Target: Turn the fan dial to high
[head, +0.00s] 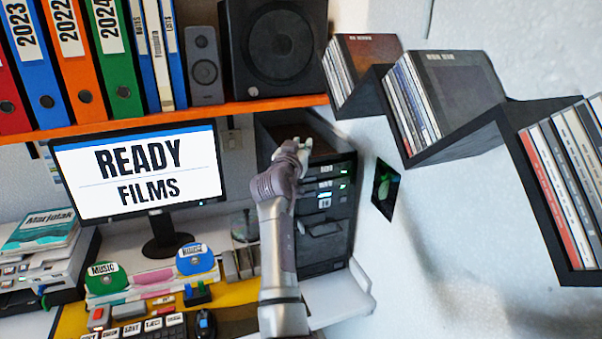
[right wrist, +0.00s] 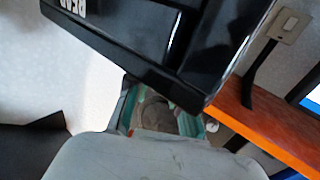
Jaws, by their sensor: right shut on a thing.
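My right gripper (head: 303,146) is at the upper front of the black tower unit (head: 325,227), which has small white labels and green lights on its front. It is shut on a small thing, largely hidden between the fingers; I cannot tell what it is. In the right wrist view, the gripper (right wrist: 163,112) shows from close behind, with the glossy black unit (right wrist: 150,40) just beyond it. A dark square panel (head: 386,188) with a green part is on the wall to the right. I cannot make out the fan dial with certainty. My left gripper is not in view.
An orange shelf (head: 200,115) with binders and speakers runs above a monitor (head: 140,175) reading "READY FILMS". Black zigzag wall shelves (head: 450,145) hold discs at right. The desk holds disc holders, a keyboard (head: 140,330) and a mouse (head: 206,324).

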